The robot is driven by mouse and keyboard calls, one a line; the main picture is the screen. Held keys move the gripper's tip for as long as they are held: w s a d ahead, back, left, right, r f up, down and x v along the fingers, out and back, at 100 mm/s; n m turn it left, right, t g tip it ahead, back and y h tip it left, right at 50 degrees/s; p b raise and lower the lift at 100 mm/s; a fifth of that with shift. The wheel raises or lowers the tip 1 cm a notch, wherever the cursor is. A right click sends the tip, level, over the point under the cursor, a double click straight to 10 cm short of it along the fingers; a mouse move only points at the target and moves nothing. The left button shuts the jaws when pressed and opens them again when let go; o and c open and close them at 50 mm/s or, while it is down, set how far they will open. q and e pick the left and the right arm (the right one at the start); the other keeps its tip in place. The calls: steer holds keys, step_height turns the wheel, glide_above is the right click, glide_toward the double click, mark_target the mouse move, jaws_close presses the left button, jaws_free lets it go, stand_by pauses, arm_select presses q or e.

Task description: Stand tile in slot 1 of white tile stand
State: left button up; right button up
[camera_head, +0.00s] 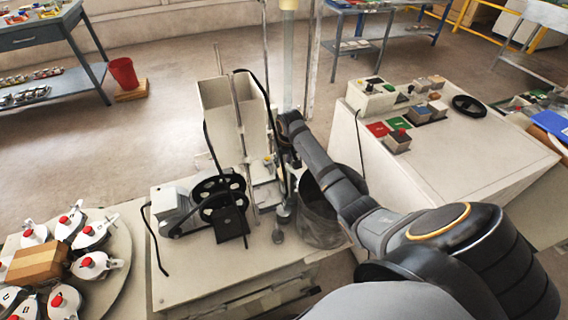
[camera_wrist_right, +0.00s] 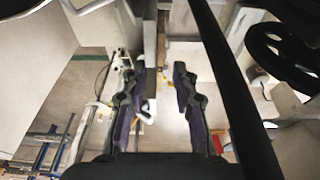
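I cannot make out a tile or a white tile stand for certain in either view. My right arm reaches from the lower right to the middle of the head view, over the bench with the belt machine. In the right wrist view my right gripper (camera_wrist_right: 158,95) has its two dark fingers apart, with a clear gap and nothing held between them. Pale parts of the machine show beyond the fingertips, too unclear to name. My left gripper is in neither view.
A tall pale hopper (camera_head: 222,112), black pulleys (camera_head: 216,190) and a grey bucket (camera_head: 319,222) crowd the bench around my right arm. A round table (camera_head: 118,262) holds several red-knobbed vessels and a wooden block (camera_head: 37,265). A control console (camera_head: 405,170) stands right.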

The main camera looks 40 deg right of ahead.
mark_target(282, 165)
steer(key=shift+b+x, duration=1)
steer(key=shift+f, duration=0.3)
steer(key=b+x, duration=0.1)
steer(key=x, duration=0.1)
steer(key=shift+w+f+b, duration=0.15)
steer(key=shift+f+b, duration=0.15)
steer(key=shift+f, duration=0.05)
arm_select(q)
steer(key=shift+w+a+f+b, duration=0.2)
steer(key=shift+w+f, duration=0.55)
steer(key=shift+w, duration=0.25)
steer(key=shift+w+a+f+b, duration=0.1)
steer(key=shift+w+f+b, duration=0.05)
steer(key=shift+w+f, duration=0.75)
arm_select(e)
steer(key=shift+w+f, duration=0.15)
steer(key=shift+f, duration=0.5)
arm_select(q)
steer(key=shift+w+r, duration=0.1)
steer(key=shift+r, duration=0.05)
arm_select(e)
jaws_close()
jaws_free()
